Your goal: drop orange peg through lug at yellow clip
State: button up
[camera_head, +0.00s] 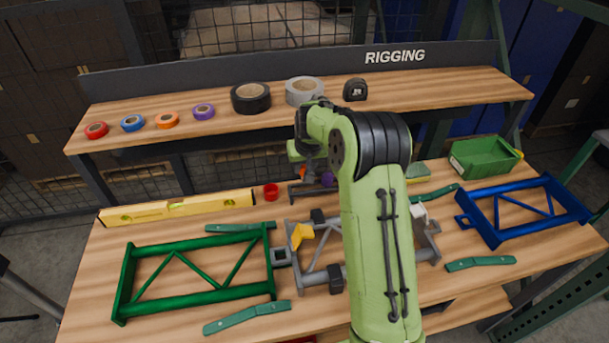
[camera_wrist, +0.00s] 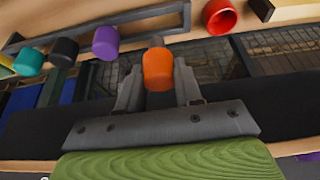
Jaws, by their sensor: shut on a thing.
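My gripper (camera_wrist: 158,82) is shut on the orange peg (camera_wrist: 158,68), with a finger on either side of its orange head; a short grey part shows beyond the head. In the head view the orange peg (camera_head: 303,172) is a small patch behind my arm, above the back of the bench, and my fingers are mostly hidden. The yellow clip (camera_head: 301,234) sits on the left end of the grey frame (camera_head: 316,262), in front of the peg. A grey square lug (camera_head: 281,257) lies beside the clip, against the green frame (camera_head: 195,271). Its hole is not clear.
A rack with purple (camera_wrist: 106,42), black (camera_wrist: 63,52) and teal (camera_wrist: 28,62) pegs is close to my gripper. A blue frame (camera_head: 523,210) and green bin (camera_head: 484,157) are at right.

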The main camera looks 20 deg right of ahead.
notch_tip(320, 180, up, 6)
jog(key=shift+f+p, duration=0.25)
jog(key=shift+p, duration=0.6)
notch_tip(320, 180, up, 4)
jog(key=p, duration=0.3)
jog(key=shift+f, duration=0.15)
jog(key=shift+f, duration=0.1)
